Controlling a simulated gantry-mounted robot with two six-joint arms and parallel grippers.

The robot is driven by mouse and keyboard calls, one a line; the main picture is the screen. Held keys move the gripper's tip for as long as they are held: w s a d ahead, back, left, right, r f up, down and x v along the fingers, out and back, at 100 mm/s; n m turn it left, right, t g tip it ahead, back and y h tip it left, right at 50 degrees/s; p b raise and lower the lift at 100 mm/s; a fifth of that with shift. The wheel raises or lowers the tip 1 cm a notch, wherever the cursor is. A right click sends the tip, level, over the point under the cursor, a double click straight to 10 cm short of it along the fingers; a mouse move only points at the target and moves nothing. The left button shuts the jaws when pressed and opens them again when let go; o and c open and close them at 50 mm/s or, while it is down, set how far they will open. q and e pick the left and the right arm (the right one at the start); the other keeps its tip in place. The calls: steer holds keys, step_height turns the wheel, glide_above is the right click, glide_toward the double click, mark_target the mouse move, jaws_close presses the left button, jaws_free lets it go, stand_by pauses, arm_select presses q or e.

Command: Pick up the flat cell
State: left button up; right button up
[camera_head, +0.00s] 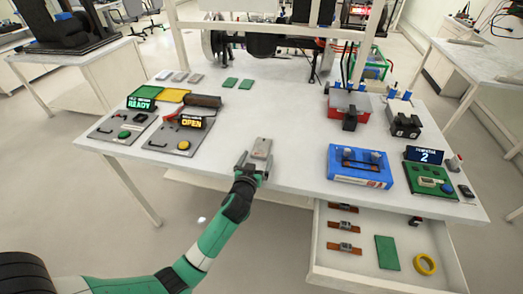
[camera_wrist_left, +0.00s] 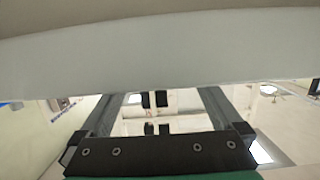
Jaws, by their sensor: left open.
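A flat grey-beige cell (camera_head: 262,147) lies near the table's front edge in the head view. My left gripper (camera_head: 254,166) is at that edge, just in front of the cell, with its fingers apart and pointing towards it. In the left wrist view both fingers of the gripper (camera_wrist_left: 158,104) stand wide apart with nothing seen held between them. A broad pale surface fills the top of that view and hides the fingertips; I cannot tell if the cell is part of it. My right gripper is not in view.
A blue box (camera_head: 358,182) and a green board (camera_head: 428,180) stand right. An open drawer (camera_head: 385,276) juts out below the front edge.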

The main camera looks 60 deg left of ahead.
mark_target(261, 148)
arm_select(q)
steer(key=x, duration=0.1)
steer(key=b+x, duration=0.1)
steer(key=x, duration=0.1)
steer(key=b+x, duration=0.1)
steer(key=x, duration=0.1)
steer(key=shift+w+r, duration=0.1)
steer(key=shift+r, duration=0.15)
steer(key=shift+c, duration=0.6)
jaws_close()
steer(key=shift+r+p, duration=0.4)
steer(key=shift+r, duration=0.05)
steer(key=r+p, duration=0.2)
steer(key=r, duration=0.2)
steer(key=shift+s+d+p, duration=0.3)
steer(key=shift+s+p, duration=0.05)
steer(key=shift+p, duration=0.05)
steer(key=s+d+r+p, duration=0.6)
steer(key=s+d+r, duration=0.2)
steer(key=s+d, duration=0.1)
steer(key=shift+s+p, duration=0.25)
steer(key=shift+p, duration=0.15)
steer(key=shift+r, duration=0.1)
